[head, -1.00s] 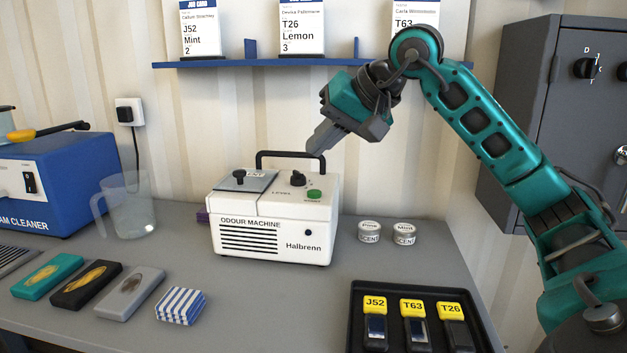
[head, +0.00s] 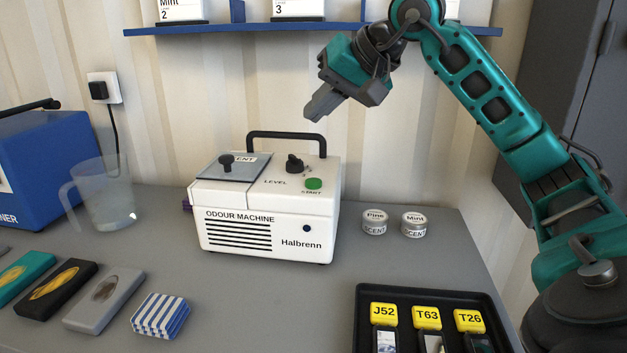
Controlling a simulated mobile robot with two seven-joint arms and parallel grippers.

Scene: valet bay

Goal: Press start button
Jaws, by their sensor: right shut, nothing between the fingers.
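The white odour machine (head: 268,215) stands on the grey table against the wall, with a black carry handle. The green start button (head: 314,184) is on its top at the right, in front of the black level knob (head: 294,163). A grey scent lid (head: 233,166) with a black knob covers the top left. My right gripper (head: 308,118) is shut and empty, tilted down to the left. It is in the air above the back right of the machine, apart from the button. My left gripper is not in view.
Two scent tins (head: 375,222) stand right of the machine. A black tray (head: 400,293) with yellow-tagged keys is at the front right. A clear jug (head: 103,195) and a blue cleaner (head: 45,165) are at left. A blue shelf (head: 330,27) hangs above.

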